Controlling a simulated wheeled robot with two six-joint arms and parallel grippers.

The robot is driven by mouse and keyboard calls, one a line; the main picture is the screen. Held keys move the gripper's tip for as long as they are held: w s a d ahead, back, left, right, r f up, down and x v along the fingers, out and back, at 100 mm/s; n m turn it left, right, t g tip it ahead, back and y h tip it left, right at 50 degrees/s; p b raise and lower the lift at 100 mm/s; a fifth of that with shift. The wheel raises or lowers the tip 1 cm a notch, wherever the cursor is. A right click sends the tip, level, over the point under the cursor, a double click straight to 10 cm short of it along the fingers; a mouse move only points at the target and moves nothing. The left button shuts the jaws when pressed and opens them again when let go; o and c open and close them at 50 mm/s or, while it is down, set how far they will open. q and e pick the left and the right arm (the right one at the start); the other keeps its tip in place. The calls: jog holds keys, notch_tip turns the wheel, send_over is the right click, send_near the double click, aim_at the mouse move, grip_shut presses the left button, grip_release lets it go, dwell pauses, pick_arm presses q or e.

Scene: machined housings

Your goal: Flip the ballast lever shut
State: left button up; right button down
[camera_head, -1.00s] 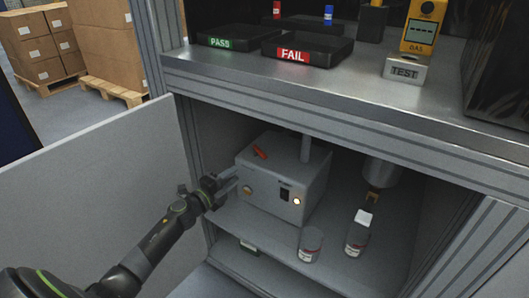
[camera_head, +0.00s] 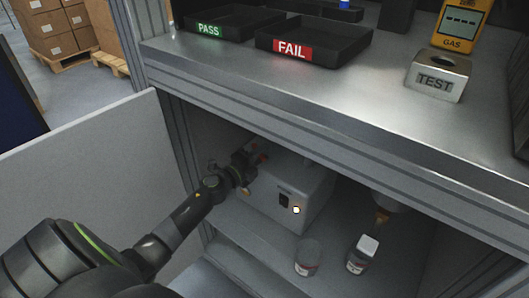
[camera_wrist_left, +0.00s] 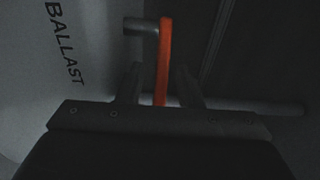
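The ballast lever (camera_wrist_left: 164,55) is an orange-red bar in the left wrist view, joined to a grey pin beside the black word BALLAST. My left gripper (camera_wrist_left: 159,85) has a finger on each side of the lever's lower part, with gaps showing, so it looks open around it. In the head view my left gripper (camera_head: 254,160) is at the upper left of the grey box (camera_head: 305,190) inside the cabinet. It hides most of the lever there; only a little red shows. My right gripper is not in view.
A lit round lamp (camera_head: 296,210) and a dark switch are on the box's front. The counter (camera_head: 330,95) overhangs the cabinet; an open door panel (camera_head: 85,190) is at left.

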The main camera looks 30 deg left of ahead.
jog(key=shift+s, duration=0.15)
pick_arm(q)
grip_shut()
jog(key=shift+s+a+h, duration=0.1)
jog(key=shift+h, duration=0.2)
jog(key=h, duration=0.1)
jog(key=m+b, duration=0.1)
jog(key=m+g+h+b, duration=0.1)
jog(key=shift+s+a+f+h, duration=0.2)
jog(key=shift+s+a+h, duration=0.1)
jog(key=h, duration=0.1)
jog(key=m+g+h+b, duration=0.1)
jog(key=m+h+b, duration=0.1)
jog(key=shift+s+a+r+g, duration=0.1)
jog(key=shift+s+a+g, duration=0.2)
jog(key=shift+s, duration=0.05)
jog(key=shift+r+m+h, duration=0.15)
jog(key=shift+m+h, duration=0.15)
jog(key=shift+m, duration=0.1)
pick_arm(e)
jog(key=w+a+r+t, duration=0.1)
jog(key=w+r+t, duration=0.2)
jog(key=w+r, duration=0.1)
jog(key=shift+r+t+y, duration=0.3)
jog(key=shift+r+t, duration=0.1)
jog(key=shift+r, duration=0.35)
